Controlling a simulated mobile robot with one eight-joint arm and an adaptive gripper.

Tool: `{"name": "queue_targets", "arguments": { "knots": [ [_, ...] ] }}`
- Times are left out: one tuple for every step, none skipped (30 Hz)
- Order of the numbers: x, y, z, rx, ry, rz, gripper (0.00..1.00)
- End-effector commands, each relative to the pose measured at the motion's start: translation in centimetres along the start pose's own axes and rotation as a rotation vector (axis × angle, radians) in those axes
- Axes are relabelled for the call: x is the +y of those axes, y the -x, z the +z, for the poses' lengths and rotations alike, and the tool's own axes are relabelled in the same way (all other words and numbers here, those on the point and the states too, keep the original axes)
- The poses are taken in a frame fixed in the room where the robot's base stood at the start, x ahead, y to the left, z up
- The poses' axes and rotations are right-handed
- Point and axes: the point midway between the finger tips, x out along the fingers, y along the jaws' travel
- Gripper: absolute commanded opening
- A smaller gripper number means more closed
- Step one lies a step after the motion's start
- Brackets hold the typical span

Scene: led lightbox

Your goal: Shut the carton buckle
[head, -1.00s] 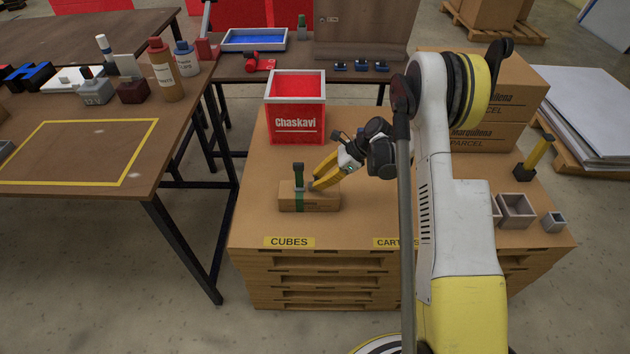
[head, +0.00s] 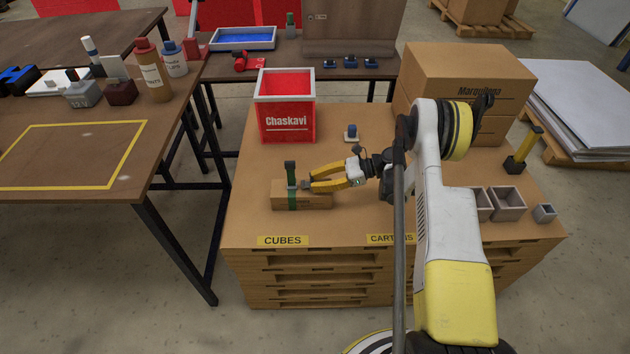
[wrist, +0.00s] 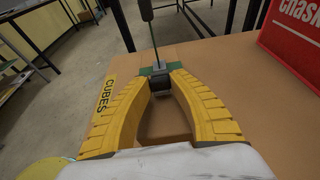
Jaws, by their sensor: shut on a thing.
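The carton (head: 318,201) is a small brown box lying on the large cardboard-coloured stand. A green strap (head: 292,203) goes round it. The buckle's dark green lever (head: 290,172) stands upright on top; in the wrist view the lever (wrist: 147,25) rises just beyond the fingertips. My gripper (head: 307,184) comes in from the right, nearly level, at the lever's base. In the wrist view my yellow fingers (wrist: 160,80) are closed on a small dark block (wrist: 158,83) at the buckle, in front of a grey piece. The fingers partly hide the carton there.
A red Chaskavi box (head: 287,115) stands behind the carton. A small blue-topped object (head: 351,132) stands behind my gripper. Large parcel boxes (head: 465,85) and small grey open boxes (head: 507,203) are to the right. The stand's front left is clear.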

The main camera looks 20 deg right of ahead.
Motion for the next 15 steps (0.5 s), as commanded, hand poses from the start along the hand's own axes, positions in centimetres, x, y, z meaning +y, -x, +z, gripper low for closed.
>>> {"name": "queue_targets", "arguments": {
  "knots": [
    [-0.01,0.01,-0.06,-0.001,0.000,-0.001,0.00],
    [-0.01,0.00,-0.05,-0.001,0.000,0.000,0.00],
    [-0.01,0.00,-0.05,-0.001,0.000,-0.001,0.00],
    [-0.01,0.00,-0.05,-0.001,0.000,-0.001,0.00],
    [-0.01,0.00,-0.05,-0.001,0.000,-0.001,0.00],
    [-0.01,0.00,-0.05,-0.001,-0.001,-0.001,0.00],
    [-0.01,0.00,-0.06,0.000,-0.001,-0.001,0.00],
    [-0.01,0.00,-0.06,0.000,-0.001,-0.001,0.00],
    [-0.01,0.00,-0.06,0.000,-0.001,-0.001,0.00],
    [-0.01,0.00,-0.06,0.000,-0.001,-0.001,0.28],
    [-0.01,0.00,-0.06,0.000,-0.001,0.000,0.37],
    [-0.01,0.00,-0.06,0.000,-0.001,-0.001,0.49],
    [-0.01,0.00,-0.05,0.000,-0.001,-0.001,0.49],
    [-0.01,0.00,-0.05,0.000,-0.001,-0.001,0.49],
    [-0.01,0.00,-0.04,0.000,-0.001,0.000,0.49]
  ]
}}
